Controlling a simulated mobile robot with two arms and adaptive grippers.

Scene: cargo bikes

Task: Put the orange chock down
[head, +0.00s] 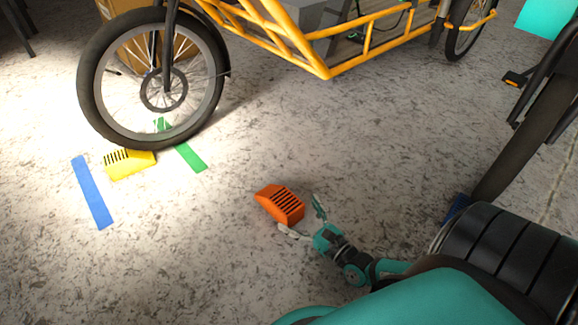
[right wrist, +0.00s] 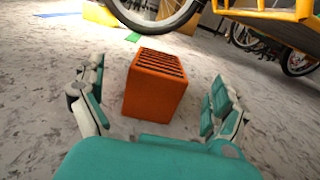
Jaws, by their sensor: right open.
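The orange chock (head: 279,204) rests on the speckled floor, its ribbed slope facing up. In the right wrist view the orange chock (right wrist: 154,86) sits between the spread fingers, with a gap on each side. My right gripper (head: 302,216) is open at the chock's near end; it also shows in the right wrist view (right wrist: 150,100). My left gripper is not in view.
A yellow chock (head: 130,164) lies by the front wheel (head: 152,80) of the yellow cargo bike (head: 326,68). Blue tape (head: 92,192) and green tape (head: 190,156) mark the floor there. Another dark tyre (head: 528,140) stands at the right. The floor around the orange chock is clear.

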